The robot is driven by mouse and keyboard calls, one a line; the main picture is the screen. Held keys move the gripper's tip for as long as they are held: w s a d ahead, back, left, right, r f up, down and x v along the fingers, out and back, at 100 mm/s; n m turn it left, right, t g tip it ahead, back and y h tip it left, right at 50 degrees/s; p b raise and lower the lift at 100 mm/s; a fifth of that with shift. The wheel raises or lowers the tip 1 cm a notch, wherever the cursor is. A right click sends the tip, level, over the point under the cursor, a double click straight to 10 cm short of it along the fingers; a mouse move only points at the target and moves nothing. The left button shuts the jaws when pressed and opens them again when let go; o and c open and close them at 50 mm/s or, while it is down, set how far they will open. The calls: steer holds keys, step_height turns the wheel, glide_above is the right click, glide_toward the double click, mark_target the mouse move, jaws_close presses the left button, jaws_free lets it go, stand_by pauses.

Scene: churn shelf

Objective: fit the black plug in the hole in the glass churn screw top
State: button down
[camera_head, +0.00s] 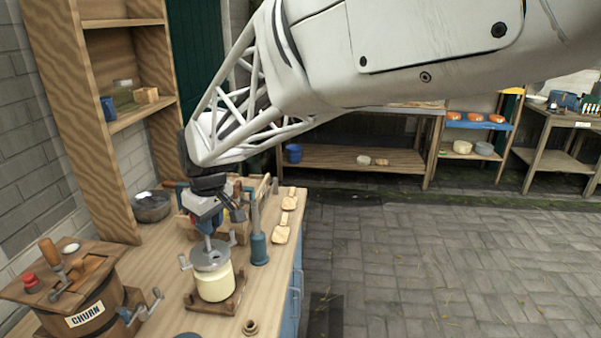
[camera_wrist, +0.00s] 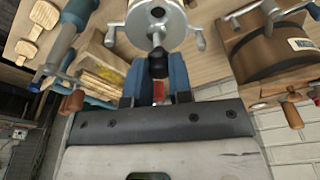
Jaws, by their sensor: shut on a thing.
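The glass churn (camera_head: 214,284) holds pale yellow contents and stands upright on a wooden base on the bench. Its grey metal screw top (camera_head: 210,256) has side cranks; the top also shows in the wrist view (camera_wrist: 176,22), with a small dark round spot near its middle. My gripper (camera_head: 207,228) is above the screw top. In the wrist view its blue fingers (camera_wrist: 156,76) are shut on the black plug (camera_wrist: 157,64), which lies between the tips. A grey stem shows between plug and top. Whether the plug touches the top cannot be told.
A wooden barrel churn (camera_head: 95,300) stands at the left front. A wooden crate (camera_head: 262,190) and a bowl (camera_head: 152,206) are behind. A small brown ring (camera_head: 250,327) lies in front.

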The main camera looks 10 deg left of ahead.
steer(key=shift+f, duration=0.15)
steer(key=shift+f, duration=2.15)
steer(key=shift+f, duration=1.25)
stand_by(1.0)
stand_by(0.6)
steer(key=c, duration=0.9)
jaws_free()
steer(key=shift+c, duration=0.2)
steer(key=c, duration=0.4)
steer(key=shift+r, duration=0.25)
steer(key=shift+s+d+r, duration=0.1)
steer(key=shift+d+r, duration=0.05)
steer(key=shift+r, duration=1)
steer(key=shift+s+d+r, duration=0.1)
steer(key=shift+d+r, duration=0.1)
steer(key=shift+r, duration=0.9)
steer(key=shift+d+r, duration=0.15)
steer(key=shift+r, duration=1)
